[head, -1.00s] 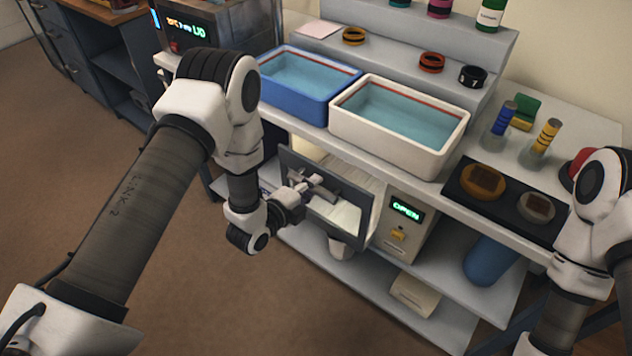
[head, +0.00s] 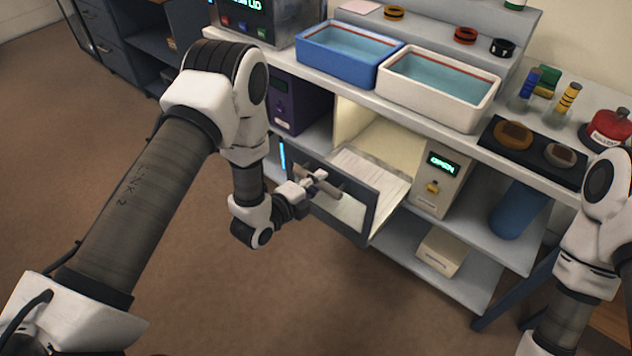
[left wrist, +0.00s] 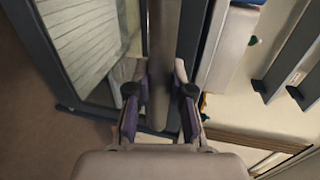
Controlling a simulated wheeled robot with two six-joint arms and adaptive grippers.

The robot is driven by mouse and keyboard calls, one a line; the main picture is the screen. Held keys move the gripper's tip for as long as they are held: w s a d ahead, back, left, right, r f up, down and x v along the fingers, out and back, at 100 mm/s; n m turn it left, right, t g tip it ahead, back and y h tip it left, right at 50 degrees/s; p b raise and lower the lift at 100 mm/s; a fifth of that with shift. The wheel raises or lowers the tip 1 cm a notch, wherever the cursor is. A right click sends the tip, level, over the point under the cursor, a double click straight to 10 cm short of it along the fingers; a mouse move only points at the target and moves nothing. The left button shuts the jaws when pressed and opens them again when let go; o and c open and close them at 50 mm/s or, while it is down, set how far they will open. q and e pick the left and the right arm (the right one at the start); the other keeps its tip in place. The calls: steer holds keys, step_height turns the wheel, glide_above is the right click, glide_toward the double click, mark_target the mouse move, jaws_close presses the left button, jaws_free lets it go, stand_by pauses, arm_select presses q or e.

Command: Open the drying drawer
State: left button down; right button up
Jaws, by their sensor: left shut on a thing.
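The drying drawer (head: 378,178) is pulled out of its lit cabinet under the counter, and its pale slatted inside shows. Its dark front panel (head: 366,224) carries a bar handle (head: 334,188). My left gripper (head: 316,182) is shut on this handle at the front of the panel. In the left wrist view the fingers (left wrist: 160,94) lie on both sides of the handle bar (left wrist: 163,55), with the slatted drawer inside (left wrist: 85,40) to the left. The green display (head: 443,163) beside the drawer reads OPEN. My right arm shows at the right edge, but its gripper is out of view.
A blue tray (head: 340,72) and a white tray (head: 422,108) of liquid stand on the counter above the drawer. A purple unit (head: 287,103) is left of the cabinet. A cream box (head: 440,252) sits on the lower shelf. The floor before the drawer is clear.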

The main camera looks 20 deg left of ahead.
arm_select(q)
steer(key=c, duration=1)
jaws_free()
steer(key=v, duration=1.2)
steer(key=shift+f, duration=0.1)
